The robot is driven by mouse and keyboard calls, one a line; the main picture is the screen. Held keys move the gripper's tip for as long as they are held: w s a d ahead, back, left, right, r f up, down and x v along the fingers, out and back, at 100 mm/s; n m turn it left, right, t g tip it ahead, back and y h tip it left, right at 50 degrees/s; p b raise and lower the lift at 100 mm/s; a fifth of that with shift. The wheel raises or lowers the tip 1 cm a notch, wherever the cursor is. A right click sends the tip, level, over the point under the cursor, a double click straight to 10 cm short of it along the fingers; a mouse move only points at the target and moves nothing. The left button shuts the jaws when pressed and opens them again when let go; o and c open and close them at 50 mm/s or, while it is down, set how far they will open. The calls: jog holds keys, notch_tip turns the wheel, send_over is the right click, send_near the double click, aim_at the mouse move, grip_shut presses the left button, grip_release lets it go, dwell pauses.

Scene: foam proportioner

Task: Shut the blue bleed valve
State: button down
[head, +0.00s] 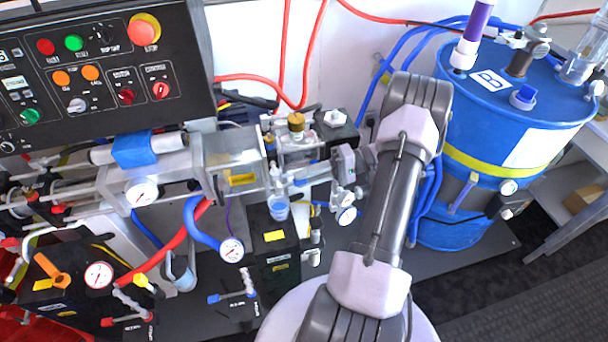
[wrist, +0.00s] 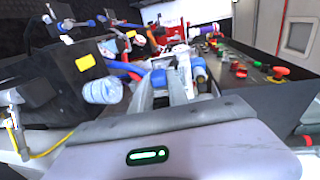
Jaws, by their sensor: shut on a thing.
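The blue bleed valve's lever (head: 214,298) shows low in the head view, pointing left from a small black valve body (head: 236,312). The lever appears small in the upper left of the wrist view (wrist: 89,23). My gripper (head: 296,178) is well above and to the right of it, near the clear cylinder, and does not touch it. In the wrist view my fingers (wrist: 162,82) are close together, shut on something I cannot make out. A small bottle with blue liquid (head: 278,210) is close by; it stands left of my fingers in the wrist view (wrist: 102,90).
A black box with yellow labels (head: 275,265) stands between my gripper and the valve. A similar red lever (head: 122,320) is further left. Gauges, hoses and a control panel (head: 100,70) crowd the left side. A blue drum (head: 500,130) stands at right.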

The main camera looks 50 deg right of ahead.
jog(key=shift+f+t+y+b, duration=0.45)
jog(key=shift+f+y, duration=0.25)
jog(key=shift+y, duration=0.2)
jog(key=c, duration=1.3)
grip_release()
